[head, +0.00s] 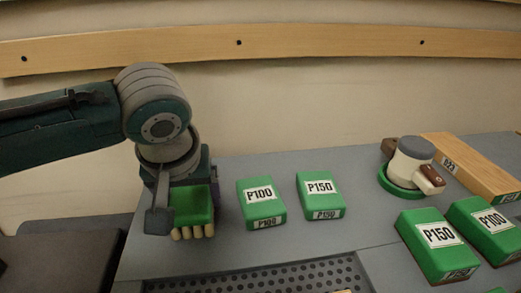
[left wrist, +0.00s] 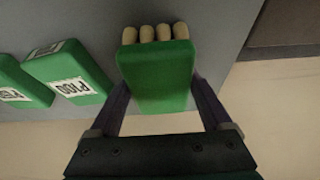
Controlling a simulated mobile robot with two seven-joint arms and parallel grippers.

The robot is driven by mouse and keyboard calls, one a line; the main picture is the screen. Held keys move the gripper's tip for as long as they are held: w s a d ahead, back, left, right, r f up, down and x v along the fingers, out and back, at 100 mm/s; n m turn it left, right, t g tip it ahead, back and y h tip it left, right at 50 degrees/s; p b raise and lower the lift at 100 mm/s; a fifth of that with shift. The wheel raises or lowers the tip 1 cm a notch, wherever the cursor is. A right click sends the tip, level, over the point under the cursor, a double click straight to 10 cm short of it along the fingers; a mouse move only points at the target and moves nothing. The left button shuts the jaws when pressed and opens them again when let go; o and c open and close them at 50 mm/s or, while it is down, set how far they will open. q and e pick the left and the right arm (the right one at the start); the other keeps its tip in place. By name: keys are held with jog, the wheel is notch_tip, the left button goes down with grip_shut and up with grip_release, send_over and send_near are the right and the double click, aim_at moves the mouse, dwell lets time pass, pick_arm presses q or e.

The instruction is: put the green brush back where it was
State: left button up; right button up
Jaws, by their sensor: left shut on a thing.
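The green brush (head: 191,206) is a green block with a row of pale stubby bristles along its near edge. It is at the left end of the grey bench, left of two green blocks. My left gripper (head: 178,203) comes down over it and is shut on it. In the left wrist view the brush (left wrist: 158,75) sits between the two fingers of my left gripper (left wrist: 160,100), bristles pointing away from the palm. I cannot tell whether the brush touches the bench. My right gripper is not in view.
Green blocks labelled P100 (head: 261,204) and P150 (head: 320,195) lie just right of the brush. Larger P150 (head: 437,245) and P100 (head: 490,231) blocks, a sander-like tool (head: 411,162) and a wooden block (head: 472,165) are at right. A perforated panel (head: 265,280) lies in front.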

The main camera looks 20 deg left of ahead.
pick_arm(q)
jog(key=o, duration=1.2)
jog(key=shift+o, duration=0.2)
jog(key=shift+r, duration=0.25)
jog(key=p+v, duration=0.3)
jog(key=v, duration=0.8)
jog(key=shift+d+r+p, duration=0.15)
jog(key=shift+r+p, duration=0.05)
jog(key=shift+p, duration=0.15)
jog(key=s+d+f+m+h, duration=0.1)
jog(key=s+d+m, duration=0.1)
jog(key=s, duration=0.2)
jog(key=s+d+f+m+h, duration=0.1)
jog(key=s+d+f+m, duration=0.1)
jog(key=s, duration=0.2)
jog(key=s+d+f+m+h, duration=0.1)
jog(key=s+d+m, duration=0.1)
jog(key=s, duration=0.2)
jog(key=shift+s+d+f+m, duration=0.1)
jog(key=shift+s+f+m, duration=0.15)
jog(key=shift+m, duration=0.85)
jog(key=s+a, duration=0.1)
jog(key=s, duration=0.2)
jog(key=s+a, duration=0.1)
jog(key=shift+s+a+f, duration=0.15)
jog(key=shift+s+a, duration=0.1)
jog(key=shift+a, duration=0.1)
